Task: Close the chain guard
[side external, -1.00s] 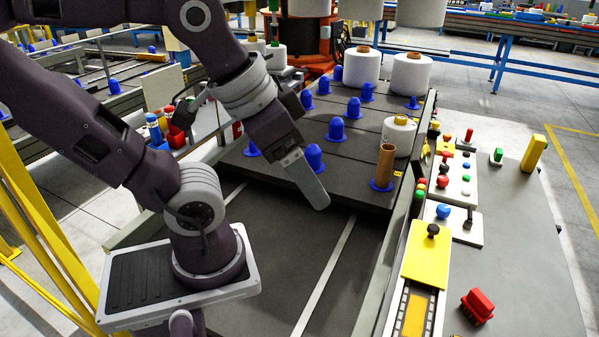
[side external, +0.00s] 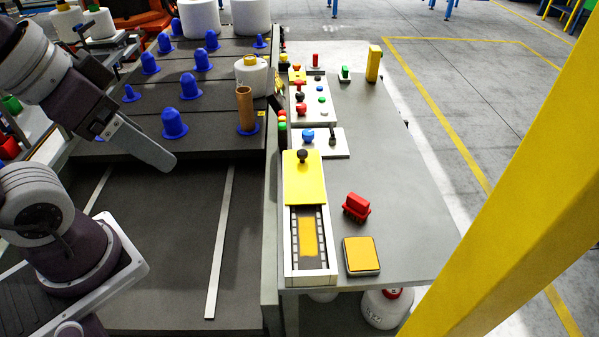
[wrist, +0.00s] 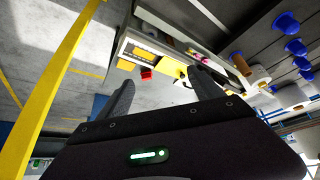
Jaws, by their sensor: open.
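The chain guard is a yellow sliding cover (side external: 305,183) with a dark knob (side external: 302,156) at its far end. It sits over the far part of a white-framed channel (side external: 289,262). The near part of the channel is uncovered, showing a dark chain strip (side external: 309,237) with a yellow middle. In the wrist view the yellow cover (wrist: 171,67) shows between my fingers, some distance off. My gripper (side external: 160,160) is open and empty above the dark conveyor, left of and apart from the guard. Its two spread fingers show in the wrist view (wrist: 162,92).
A red handle (side external: 356,207) and a yellow pad (side external: 362,255) lie right of the channel. Knob and button panels (side external: 320,142) stand beyond it. A brown tube (side external: 245,108) and several blue pegs (side external: 174,123) stand on the conveyor. A yellow post (side external: 520,170) crosses the right foreground.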

